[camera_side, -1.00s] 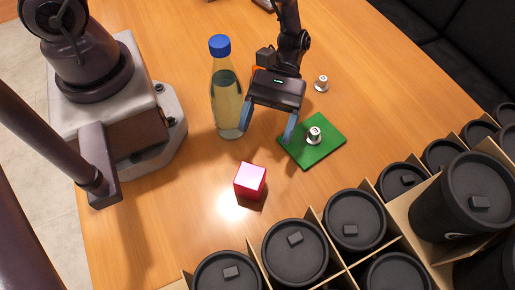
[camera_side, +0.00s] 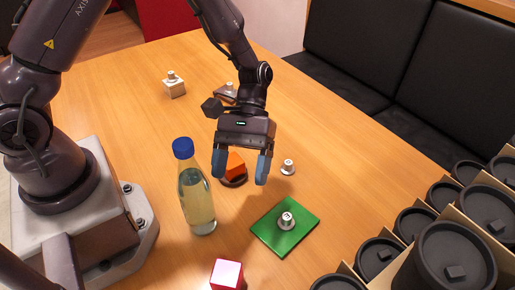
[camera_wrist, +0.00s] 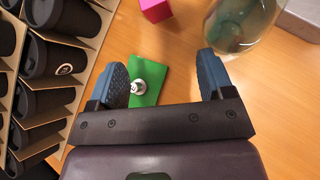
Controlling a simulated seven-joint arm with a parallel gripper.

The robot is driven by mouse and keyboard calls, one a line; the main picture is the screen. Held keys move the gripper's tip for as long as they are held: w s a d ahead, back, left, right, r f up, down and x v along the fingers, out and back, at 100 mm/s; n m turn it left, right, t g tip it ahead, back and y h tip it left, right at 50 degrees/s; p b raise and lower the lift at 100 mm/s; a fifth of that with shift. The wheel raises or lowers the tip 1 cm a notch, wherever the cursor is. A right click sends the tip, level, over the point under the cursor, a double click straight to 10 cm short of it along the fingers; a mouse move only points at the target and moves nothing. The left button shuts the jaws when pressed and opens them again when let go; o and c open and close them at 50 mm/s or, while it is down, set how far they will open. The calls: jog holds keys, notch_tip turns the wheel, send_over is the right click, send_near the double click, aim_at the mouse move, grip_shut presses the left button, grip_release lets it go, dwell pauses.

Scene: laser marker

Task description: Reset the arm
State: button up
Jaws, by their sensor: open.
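My gripper (camera_side: 241,168) is open and empty, pointing down above the table. In the side view its fingers stand in front of an orange cube (camera_side: 235,163) on a dark round base, behind the green mat. The wrist view also shows the open fingers of my gripper (camera_wrist: 163,78), with nothing between them but table and part of the green mat (camera_wrist: 150,72) lying below.
A bottle with a blue cap (camera_side: 197,195) stands left of my gripper. A metal weight (camera_side: 286,220) sits on the green mat; another (camera_side: 288,167) stands behind it. A pink-red cube (camera_side: 227,274) is in front. Boxed black cups (camera_side: 455,262) fill the right front.

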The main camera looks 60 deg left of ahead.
jog(key=s+a+r+m+t+y, duration=0.3)
jog(key=a+r+t, duration=0.3)
jog(key=r, duration=0.5)
jog(key=s+a+r+m+t+y, duration=0.3)
jog(key=a+r+t, duration=0.3)
jog(key=r, duration=0.5)
jog(key=shift+s+t+y, duration=0.3)
jog(key=shift+s+y, duration=0.2)
jog(key=shift+s, duration=0.3)
